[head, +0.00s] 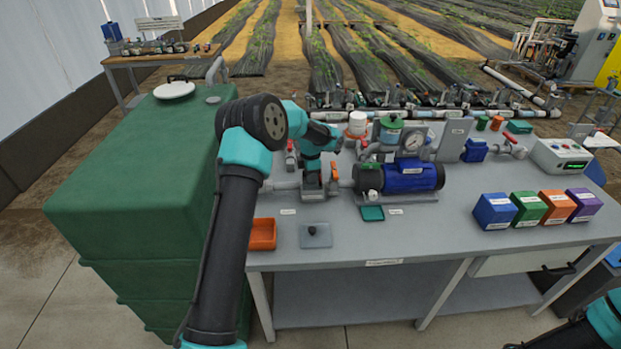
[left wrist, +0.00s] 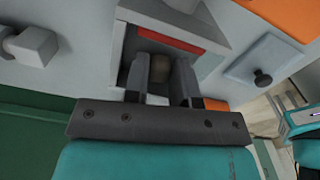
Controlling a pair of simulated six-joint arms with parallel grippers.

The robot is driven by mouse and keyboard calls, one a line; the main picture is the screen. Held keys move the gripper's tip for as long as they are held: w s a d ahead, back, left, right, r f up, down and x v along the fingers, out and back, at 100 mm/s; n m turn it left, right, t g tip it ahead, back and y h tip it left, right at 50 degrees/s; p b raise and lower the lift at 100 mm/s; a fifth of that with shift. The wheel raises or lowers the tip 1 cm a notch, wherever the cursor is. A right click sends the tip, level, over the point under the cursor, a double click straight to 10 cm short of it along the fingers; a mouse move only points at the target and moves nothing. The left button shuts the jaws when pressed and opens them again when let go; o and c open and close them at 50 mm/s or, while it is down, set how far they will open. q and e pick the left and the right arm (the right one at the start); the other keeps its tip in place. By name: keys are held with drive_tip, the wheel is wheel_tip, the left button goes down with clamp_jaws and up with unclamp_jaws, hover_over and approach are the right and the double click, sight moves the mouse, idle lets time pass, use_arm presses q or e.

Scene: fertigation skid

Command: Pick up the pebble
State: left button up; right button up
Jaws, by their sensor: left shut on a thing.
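My left gripper (head: 312,174) points down at the pipework left of the blue pump on the bench. In the left wrist view, its two dark fingers (left wrist: 161,80) reach into a grey box-like housing (left wrist: 190,22) with a red strip (left wrist: 168,40) inside. Between the fingers is a small brownish thing, which looks like the pebble (left wrist: 159,71); the fingers are shut on it. Most of the pebble is hidden by the fingers and shadow. It cannot be made out in the head view. Only part of my right arm shows at the lower right, without its gripper.
An orange tray (head: 263,234) and a grey plate with a dark knob (head: 316,237) lie at the bench front. The blue pump (head: 410,177) stands to the right. A green tank (head: 140,190) is on the left. Several coloured boxes stand at the right.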

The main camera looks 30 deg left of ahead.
use_arm(q)
wheel_tip(320, 180, up, 3)
drive_tip(key=shift+f, duration=0.1)
drive_tip(key=shift+s+d, duration=0.15)
drive_tip(key=shift+s, duration=0.05)
drive_tip(key=s+d+r, duration=0.1)
drive_tip(key=s+d, duration=0.7)
drive_tip(key=s, duration=0.5)
drive_tip(key=shift+r, duration=0.35)
